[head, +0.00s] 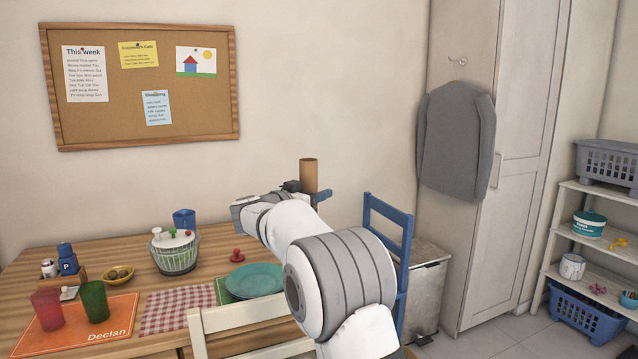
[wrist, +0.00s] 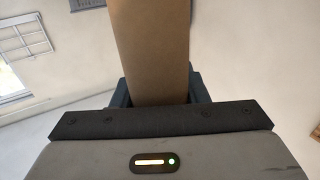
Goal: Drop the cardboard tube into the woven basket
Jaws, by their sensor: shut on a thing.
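The cardboard tube (head: 309,174) is a plain brown cylinder, held upright above the far right part of the table in the head view. My gripper (head: 311,193) is shut on it, and the tube's upper part stands clear above the jaws. In the wrist view the tube (wrist: 152,50) runs up out of the frame between the dark fingers of my gripper (wrist: 158,92). The tube's lower end is hidden behind my arm. I cannot make out a woven basket in either view.
The wooden table (head: 125,262) holds a salad spinner (head: 174,252), cups and teal plates (head: 254,280). A blue chair (head: 388,222) and a grey lidded bin (head: 427,285) stand right of my arm. A shelf with a blue plastic basket (head: 588,313) is at far right.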

